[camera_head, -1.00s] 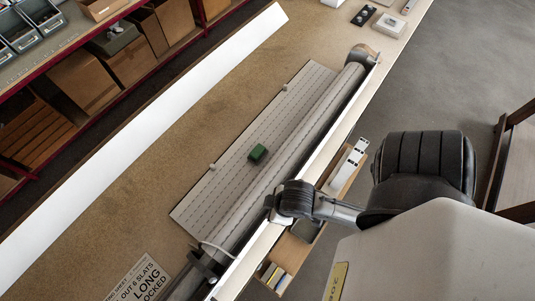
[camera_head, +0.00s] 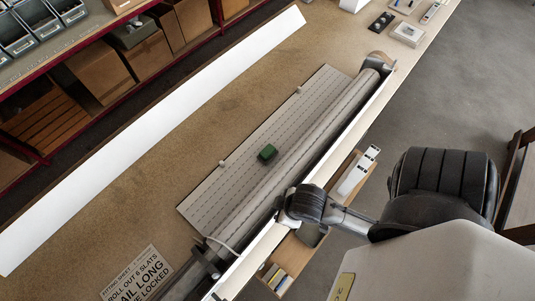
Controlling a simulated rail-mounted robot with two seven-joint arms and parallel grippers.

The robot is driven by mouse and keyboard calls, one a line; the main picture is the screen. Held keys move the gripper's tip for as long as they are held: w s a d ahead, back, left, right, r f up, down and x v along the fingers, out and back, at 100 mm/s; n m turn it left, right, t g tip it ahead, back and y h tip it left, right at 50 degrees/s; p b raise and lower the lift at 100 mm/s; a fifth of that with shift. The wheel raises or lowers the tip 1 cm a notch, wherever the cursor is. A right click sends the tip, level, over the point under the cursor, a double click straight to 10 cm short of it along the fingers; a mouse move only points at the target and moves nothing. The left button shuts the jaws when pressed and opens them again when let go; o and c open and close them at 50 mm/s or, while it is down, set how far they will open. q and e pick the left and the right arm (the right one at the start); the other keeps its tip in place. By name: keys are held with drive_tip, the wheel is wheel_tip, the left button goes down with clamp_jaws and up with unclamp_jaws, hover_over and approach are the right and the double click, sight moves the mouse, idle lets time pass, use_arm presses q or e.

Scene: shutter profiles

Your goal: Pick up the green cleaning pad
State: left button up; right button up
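The green cleaning pad (camera_head: 267,153) is a small dark green block. It lies on the grey slatted shutter panel (camera_head: 240,165), close beside the long grey roll (camera_head: 305,150). One of my arms comes in from the lower right, and its black rounded joint is over the front edge of the bench, below and right of the pad. No gripper fingers show in this view, and nothing touches the pad.
A long white strip (camera_head: 150,130) lies along the back of the bench (camera_head: 155,185). A printed sheet (camera_head: 138,275) is at lower left. Shelves with cardboard boxes (camera_head: 100,78) stand beyond. An open drawer (camera_head: 292,262) with items juts out below the front edge.

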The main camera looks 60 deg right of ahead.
idle(0.5)
use_arm(q)
drive_tip(key=o, duration=0.9)
drive_tip(key=shift+d, duration=0.1)
drive_tip(key=shift+o, duration=0.3)
